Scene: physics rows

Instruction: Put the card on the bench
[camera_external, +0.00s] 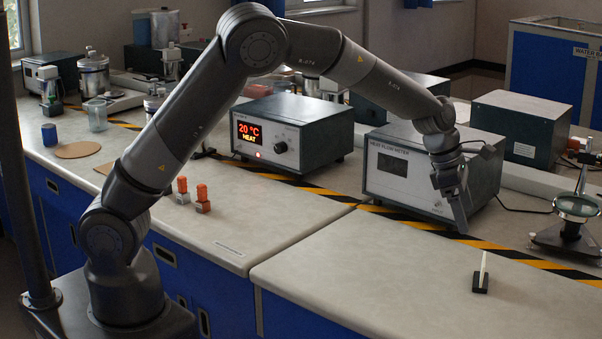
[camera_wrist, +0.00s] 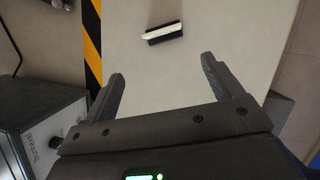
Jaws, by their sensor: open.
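The card is a thin white piece (camera_external: 484,264) standing upright in a small black holder (camera_external: 480,285) on the right part of the bench (camera_external: 380,290). In the wrist view the white card (camera_wrist: 163,31) shows edge-on along the black holder (camera_wrist: 164,39), beyond the fingertips and between their lines. My gripper (camera_external: 459,213) points down above the bench, in front of the heat flow meter, to the left of the card and apart from it. In the wrist view my gripper (camera_wrist: 162,64) has its two fingers wide apart with nothing between them.
The heat flow meter (camera_external: 398,172) stands close to my gripper. A heater box (camera_external: 292,135) is to its left. A magnifier stand (camera_external: 574,215) is at the right. Two orange-topped pieces (camera_external: 192,195) stand on the left. Yellow-black tape (camera_external: 500,250) runs behind the card; bench around it is clear.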

